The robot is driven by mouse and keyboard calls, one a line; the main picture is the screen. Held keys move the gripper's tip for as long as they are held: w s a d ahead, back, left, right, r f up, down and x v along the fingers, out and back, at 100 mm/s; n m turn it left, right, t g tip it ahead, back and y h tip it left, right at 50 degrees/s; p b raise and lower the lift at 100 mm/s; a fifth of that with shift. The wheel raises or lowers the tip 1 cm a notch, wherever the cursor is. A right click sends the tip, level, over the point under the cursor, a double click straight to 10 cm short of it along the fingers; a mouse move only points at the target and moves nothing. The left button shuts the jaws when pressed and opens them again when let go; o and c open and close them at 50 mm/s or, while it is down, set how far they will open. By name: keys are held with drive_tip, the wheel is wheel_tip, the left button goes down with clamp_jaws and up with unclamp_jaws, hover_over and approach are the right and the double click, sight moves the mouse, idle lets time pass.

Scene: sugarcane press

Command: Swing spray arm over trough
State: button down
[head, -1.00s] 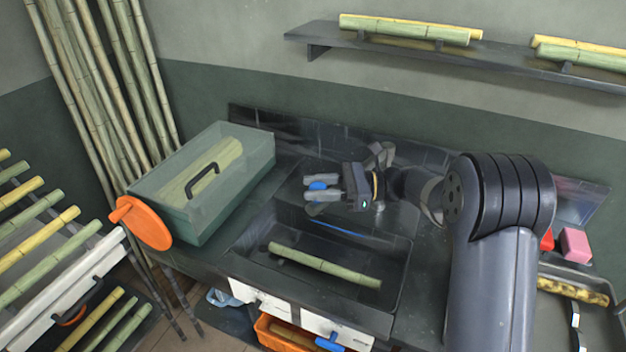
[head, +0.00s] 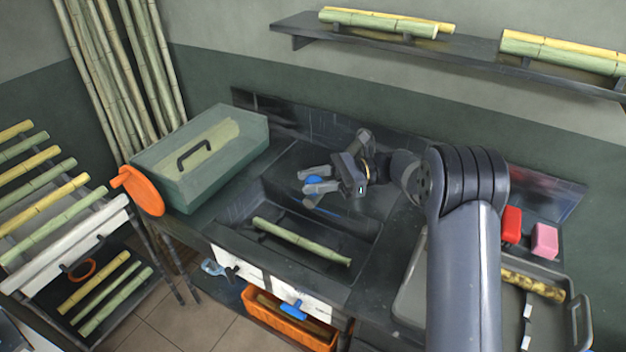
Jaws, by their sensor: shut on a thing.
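The dark trough (head: 232,210) is sunk into the counter, and one green cane (head: 302,241) lies across it. My gripper (head: 314,183) is over the back of the trough, its grey fingers pointing left. It is shut on a small blue part (head: 313,180), which seems to belong to the spray arm. The rest of the spray arm is mostly hidden behind my gripper and wrist, so I cannot tell its exact angle.
A green press box (head: 200,160) with an orange wheel (head: 139,191) stands left of the trough. Red (head: 512,225) and pink (head: 545,240) blocks and a grey tray (head: 408,295) are at right. A shelf (head: 450,57) with canes hangs above. An orange crate (head: 262,311) sits below.

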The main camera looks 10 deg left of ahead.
drive_tip(key=c, duration=1)
unclamp_jaws()
drive_tip(key=b+v, duration=0.1)
drive_tip(key=v, duration=1)
drive_tip(key=shift+b, duration=0.35)
drive_tip(key=shift+s+a, duration=0.15)
drive_tip(key=shift+a, duration=0.05)
